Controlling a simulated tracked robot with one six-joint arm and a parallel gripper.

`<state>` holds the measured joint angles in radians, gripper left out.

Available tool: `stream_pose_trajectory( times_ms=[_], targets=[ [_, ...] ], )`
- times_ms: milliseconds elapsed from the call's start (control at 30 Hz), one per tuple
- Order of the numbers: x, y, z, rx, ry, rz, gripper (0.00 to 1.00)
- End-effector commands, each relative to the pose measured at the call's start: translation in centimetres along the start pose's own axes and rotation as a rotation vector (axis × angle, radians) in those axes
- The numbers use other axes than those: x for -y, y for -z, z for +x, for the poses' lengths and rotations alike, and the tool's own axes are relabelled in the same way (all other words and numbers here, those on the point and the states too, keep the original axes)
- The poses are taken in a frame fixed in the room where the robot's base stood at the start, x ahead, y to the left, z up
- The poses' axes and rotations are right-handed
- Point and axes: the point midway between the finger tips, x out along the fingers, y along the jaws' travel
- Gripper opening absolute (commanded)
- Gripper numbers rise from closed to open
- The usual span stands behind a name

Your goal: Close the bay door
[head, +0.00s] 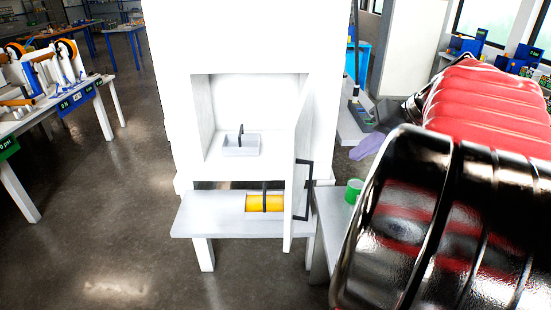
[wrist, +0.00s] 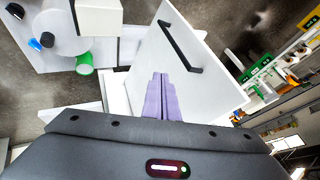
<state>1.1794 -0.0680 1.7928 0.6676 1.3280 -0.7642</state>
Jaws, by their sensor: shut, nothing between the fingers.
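The bay door (head: 288,210) is white and stands open, swung out toward me and seen almost edge-on at the right side of the white cabinet's bay (head: 250,100). Its black bar handle (head: 304,190) is on the right-hand face. In the wrist view the door (wrist: 208,75) fills the upper middle, with its handle (wrist: 180,45) running diagonally. My gripper (head: 367,147) is to the right of the door, with purple fingers. In the wrist view the fingers (wrist: 160,80) are together and empty, overlapping the door's lower part; I cannot tell whether they touch it.
In the bay sits a grey tray (head: 241,145) with a black handle. A green roll (head: 353,190) stands on a side table at right.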

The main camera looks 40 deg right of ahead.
Motion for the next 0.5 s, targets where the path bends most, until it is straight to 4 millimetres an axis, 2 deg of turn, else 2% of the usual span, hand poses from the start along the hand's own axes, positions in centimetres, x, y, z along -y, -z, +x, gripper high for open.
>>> stream_pose_trajectory(
  times_ms=[133, 500],
  targets=[
    [-1.2, -1.7, -0.5, 0.033, 0.016, -0.007, 0.0],
    [-1.5, -1.9, -0.6, 0.035, 0.015, -0.006, 0.0]
  ],
)
